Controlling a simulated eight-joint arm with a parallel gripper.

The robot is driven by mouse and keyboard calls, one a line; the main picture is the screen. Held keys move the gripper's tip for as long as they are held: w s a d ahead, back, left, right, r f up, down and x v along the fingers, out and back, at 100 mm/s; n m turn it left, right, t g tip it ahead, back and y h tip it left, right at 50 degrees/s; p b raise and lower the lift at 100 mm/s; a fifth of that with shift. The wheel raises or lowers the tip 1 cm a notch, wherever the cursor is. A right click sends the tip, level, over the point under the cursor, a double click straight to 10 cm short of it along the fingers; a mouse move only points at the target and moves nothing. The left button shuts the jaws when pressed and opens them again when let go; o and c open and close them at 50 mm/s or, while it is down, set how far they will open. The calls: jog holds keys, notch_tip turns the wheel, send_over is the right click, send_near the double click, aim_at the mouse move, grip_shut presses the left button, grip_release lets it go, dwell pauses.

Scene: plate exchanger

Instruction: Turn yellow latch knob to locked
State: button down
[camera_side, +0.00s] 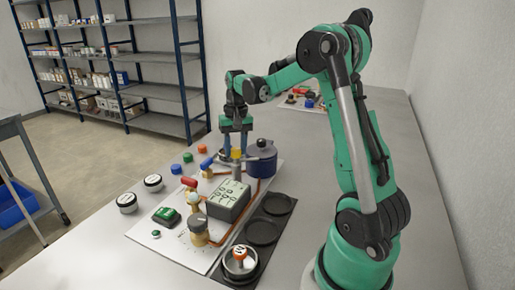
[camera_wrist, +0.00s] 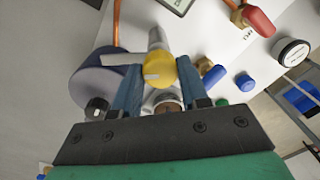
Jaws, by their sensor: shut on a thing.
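The yellow latch knob (camera_wrist: 160,71) sits between the two blue fingers of my gripper (camera_wrist: 160,64) in the wrist view. It is round, with a white mark on its face pointing left in that view. My gripper is shut on it. In the side view, the yellow knob (camera_side: 237,154) shows only partly between the fingers of my gripper (camera_side: 236,152), which points down from above. The knob's lower mount is partly hidden. I cannot tell from its mark whether it is at locked.
A dark blue pot-like vessel (camera_side: 262,160) stands close right of my gripper. A grey box (camera_side: 229,201), a red-handled valve (camera_side: 189,182) and a brass gauge-like part (camera_side: 198,229) stand nearer the front. Black round holders (camera_side: 262,231) line the board's right. Loose caps lie left.

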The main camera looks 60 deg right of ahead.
aim_at(236, 148)
jog(key=n, duration=0.3)
jog(key=shift+n, duration=0.3)
jog(key=shift+w+n, duration=0.1)
jog(key=shift+n, duration=1.7)
jog(key=shift+c, duration=2.3)
grip_release()
jog(key=shift+r, duration=0.15)
jog(key=shift+d+r, duration=0.15)
jog(key=shift+r, duration=2.55)
